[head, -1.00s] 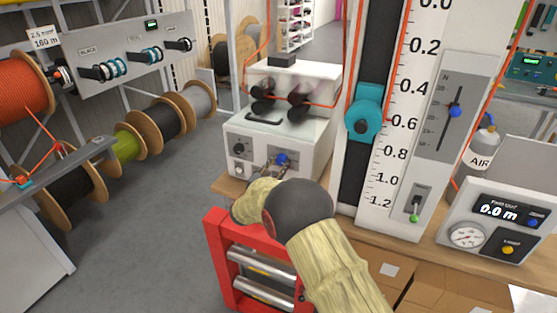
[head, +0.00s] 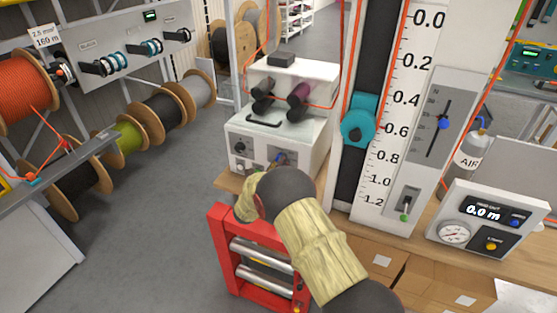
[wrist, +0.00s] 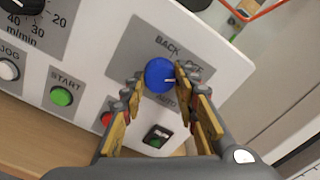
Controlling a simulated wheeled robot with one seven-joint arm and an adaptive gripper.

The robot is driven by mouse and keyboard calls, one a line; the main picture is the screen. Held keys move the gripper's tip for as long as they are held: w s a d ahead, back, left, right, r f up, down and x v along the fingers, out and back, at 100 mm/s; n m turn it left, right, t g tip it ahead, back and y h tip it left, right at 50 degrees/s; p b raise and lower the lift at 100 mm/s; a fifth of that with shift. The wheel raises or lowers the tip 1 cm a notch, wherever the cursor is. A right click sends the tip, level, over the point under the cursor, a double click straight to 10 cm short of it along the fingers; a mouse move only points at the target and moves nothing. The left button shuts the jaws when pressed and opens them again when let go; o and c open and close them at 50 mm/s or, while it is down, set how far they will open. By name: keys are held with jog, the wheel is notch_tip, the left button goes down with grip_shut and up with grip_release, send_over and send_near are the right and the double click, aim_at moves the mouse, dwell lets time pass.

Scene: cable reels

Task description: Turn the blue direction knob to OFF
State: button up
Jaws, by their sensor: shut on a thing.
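The blue direction knob (wrist: 156,73) sits on a dark grey plate on the white machine's front, with BACK, a partly hidden OFF and AUTO printed around it. My gripper (wrist: 158,80) is shut on it, one finger at each side. A short white mark on the knob points right in the wrist view, toward the right fingertip. That finger covers part of the OFF lettering, so I cannot tell whether the mark lines up with it. In the head view the knob (head: 280,159) shows just beyond my wrist, which hides most of my gripper.
The green START button (wrist: 61,96), a partly hidden red button (wrist: 107,118) and a small dark switch (wrist: 157,136) lie close to my fingers. A red roller frame (head: 225,250) stands below my arm. The tall measuring scale (head: 385,150) rises to the right.

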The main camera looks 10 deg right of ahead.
jog(key=shift+n+p, duration=0.55)
jog(key=shift+n, duration=0.25)
jog(key=o, duration=1)
jog(key=shift+o, duration=0.8)
jog(key=shift+a, duration=0.1)
jog(key=v, duration=1.1)
jog(key=shift+s+a, duration=0.2)
jog(key=shift+s, duration=0.15)
